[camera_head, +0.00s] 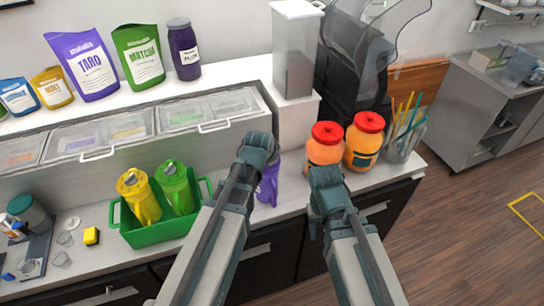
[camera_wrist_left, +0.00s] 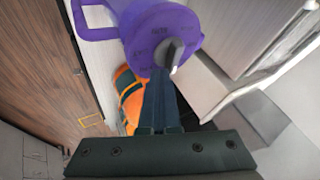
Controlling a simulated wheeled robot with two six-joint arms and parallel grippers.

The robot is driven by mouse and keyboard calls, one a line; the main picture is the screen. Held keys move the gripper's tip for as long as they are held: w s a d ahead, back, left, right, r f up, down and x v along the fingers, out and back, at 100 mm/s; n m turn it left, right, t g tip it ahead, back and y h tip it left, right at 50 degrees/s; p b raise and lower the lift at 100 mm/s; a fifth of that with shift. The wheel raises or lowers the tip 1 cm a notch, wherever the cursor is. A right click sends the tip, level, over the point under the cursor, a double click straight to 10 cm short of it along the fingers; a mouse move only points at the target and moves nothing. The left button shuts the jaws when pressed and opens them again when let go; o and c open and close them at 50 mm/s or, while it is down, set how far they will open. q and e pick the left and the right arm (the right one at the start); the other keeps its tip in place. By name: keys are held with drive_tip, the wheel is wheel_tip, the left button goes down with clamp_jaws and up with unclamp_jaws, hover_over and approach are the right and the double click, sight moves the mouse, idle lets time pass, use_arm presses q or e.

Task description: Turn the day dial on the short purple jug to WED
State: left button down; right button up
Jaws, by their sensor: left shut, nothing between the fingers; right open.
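The short purple jug (camera_head: 269,184) stands on the counter, mostly hidden behind my left gripper (camera_head: 260,146) in the head view. The left wrist view shows the jug's purple top (camera_wrist_left: 143,27) with a round day dial (camera_wrist_left: 151,50) and a grey pointer knob (camera_wrist_left: 171,53). The dial's lettering is too small and blurred to read. My left gripper's fingers (camera_wrist_left: 160,78) are shut and empty, their tips close to the knob; I cannot tell if they touch it. My right gripper (camera_head: 325,178) is open, in front of the orange jars, its fingertips hard to make out.
Two orange jars with red lids (camera_head: 325,145) (camera_head: 364,140) stand right of the jug, and a glass of straws (camera_head: 404,138) stands beyond them. A green caddy (camera_head: 160,228) with two yellow and green jugs is at left. A white dispenser (camera_head: 296,110) rises behind.

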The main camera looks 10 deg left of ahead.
use_arm(q)
drive_tip(key=shift+a, duration=0.1)
drive_tip(key=shift+w+a, duration=0.15)
drive_tip(key=shift+a, duration=0.55)
